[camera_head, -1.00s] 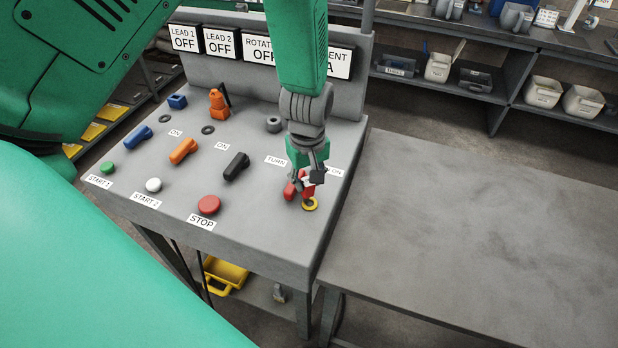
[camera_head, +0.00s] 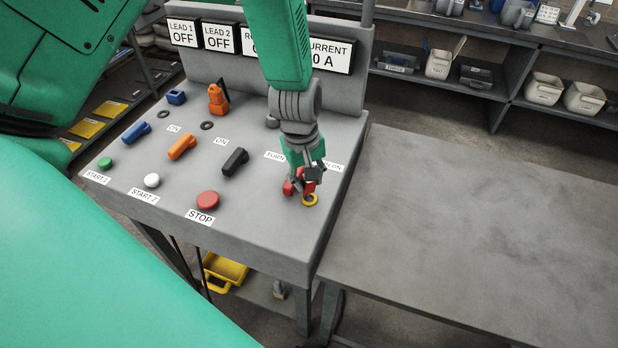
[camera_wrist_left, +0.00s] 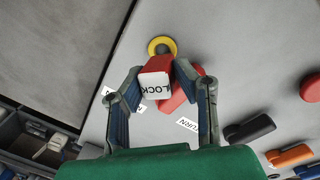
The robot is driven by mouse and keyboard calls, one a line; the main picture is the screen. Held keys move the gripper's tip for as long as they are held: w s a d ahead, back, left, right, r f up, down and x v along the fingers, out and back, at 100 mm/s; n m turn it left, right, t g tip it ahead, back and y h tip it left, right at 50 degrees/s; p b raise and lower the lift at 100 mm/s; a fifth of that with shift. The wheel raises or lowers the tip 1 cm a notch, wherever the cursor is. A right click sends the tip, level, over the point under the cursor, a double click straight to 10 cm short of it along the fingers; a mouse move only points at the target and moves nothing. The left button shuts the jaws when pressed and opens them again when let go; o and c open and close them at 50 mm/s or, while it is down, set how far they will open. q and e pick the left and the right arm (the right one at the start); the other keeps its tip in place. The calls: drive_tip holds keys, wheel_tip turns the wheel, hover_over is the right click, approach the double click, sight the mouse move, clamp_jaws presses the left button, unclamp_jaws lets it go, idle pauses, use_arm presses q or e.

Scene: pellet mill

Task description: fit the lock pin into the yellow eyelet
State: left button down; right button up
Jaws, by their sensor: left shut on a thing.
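The lock pin (camera_wrist_left: 156,80) has a red body and a white end face lettered LOCK. My left gripper (camera_wrist_left: 152,82) is shut on it, one finger on each side, above the desk. In the head view my left gripper (camera_head: 308,178) hangs over the desk's right front part and mostly hides the pin. The yellow eyelet (camera_head: 310,199) is a flat ring just in front of it; in the left wrist view the eyelet (camera_wrist_left: 162,47) shows just beyond the pin. Whether the pin touches the eyelet cannot be told. My right gripper is not in view.
A red turn handle (camera_wrist_left: 185,96) lies close beside the pin. The sloping desk (camera_head: 268,235) also carries a black handle (camera_head: 235,161), an orange handle (camera_head: 182,146) and a red stop button (camera_head: 208,200). A bare grey table (camera_head: 480,230) stands to the right.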

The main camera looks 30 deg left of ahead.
use_arm(q)
drive_tip(key=shift+s+f+h+b, duration=0.3)
drive_tip(key=shift+f+h+b, duration=0.15)
drive_tip(key=shift+f, duration=0.4)
drive_tip(key=shift+w+f, duration=0.1)
drive_tip(key=shift+f, duration=0.05)
drive_tip(key=shift+w+f, duration=0.2)
drive_tip(key=shift+a+r, duration=0.1)
drive_tip(key=shift+w, duration=0.1)
drive_tip(key=shift+h, duration=0.25)
drive_tip(key=shift+w+a+f+g+b, duration=0.1)
drive_tip(key=shift+f+g+b, duration=0.2)
drive_tip(key=shift+f, duration=0.35)
drive_tip(key=shift+f, duration=0.3)
